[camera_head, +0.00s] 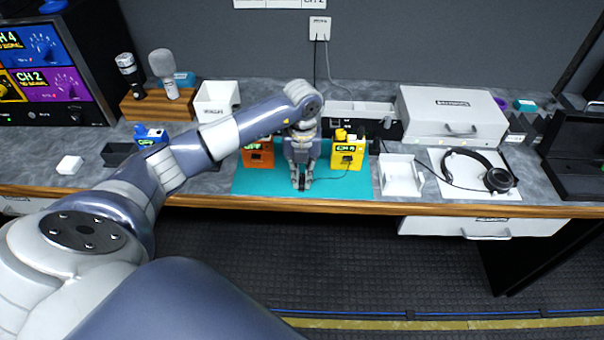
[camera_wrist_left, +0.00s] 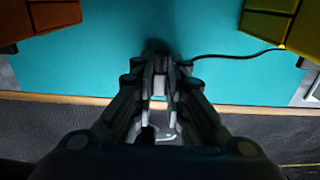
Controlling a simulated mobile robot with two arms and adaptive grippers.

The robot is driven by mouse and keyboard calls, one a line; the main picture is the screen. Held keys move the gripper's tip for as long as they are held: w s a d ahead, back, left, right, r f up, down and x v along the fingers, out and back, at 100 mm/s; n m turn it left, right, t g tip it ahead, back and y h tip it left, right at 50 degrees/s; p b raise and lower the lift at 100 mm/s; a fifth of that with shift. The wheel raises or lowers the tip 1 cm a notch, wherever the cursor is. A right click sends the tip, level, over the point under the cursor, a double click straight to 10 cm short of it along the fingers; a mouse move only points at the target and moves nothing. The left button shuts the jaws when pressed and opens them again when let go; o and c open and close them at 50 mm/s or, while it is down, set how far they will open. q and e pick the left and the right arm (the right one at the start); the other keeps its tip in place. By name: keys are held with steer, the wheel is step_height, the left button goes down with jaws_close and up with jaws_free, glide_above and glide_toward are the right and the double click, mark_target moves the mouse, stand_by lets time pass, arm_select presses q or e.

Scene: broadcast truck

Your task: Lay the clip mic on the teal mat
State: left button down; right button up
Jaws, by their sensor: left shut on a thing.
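The teal mat (camera_head: 250,182) lies at the front of the counter and also fills much of the left wrist view (camera_wrist_left: 95,65). My left gripper (camera_head: 301,180) points down over the middle of the mat, near its front edge. In the left wrist view its fingers (camera_wrist_left: 160,80) are shut on a small dark thing, the clip mic (camera_wrist_left: 160,63). The fingers hide most of it. A thin black cable (camera_wrist_left: 230,57) runs from it toward the yellow pack (camera_head: 347,153). The gripper is low, and I cannot tell whether the mic touches the mat. My right gripper is out of view.
An orange pack (camera_head: 258,154) stands on the mat's back left. A white tray (camera_head: 401,176) and headphones (camera_head: 497,179) are to the right. A white bin (camera_head: 217,99) and a wooden mic stand (camera_head: 150,105) are at the back left. The mat's front corners are bare.

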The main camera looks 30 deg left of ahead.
mark_target(302, 179)
arm_select(q)
steer(key=c, duration=1.6)
jaws_free()
steer(key=shift+f, duration=0.1)
steer(key=shift+r, duration=0.45)
step_height(302, 179, up, 12)
steer(key=b, duration=0.2)
steer(key=shift+f, duration=0.25)
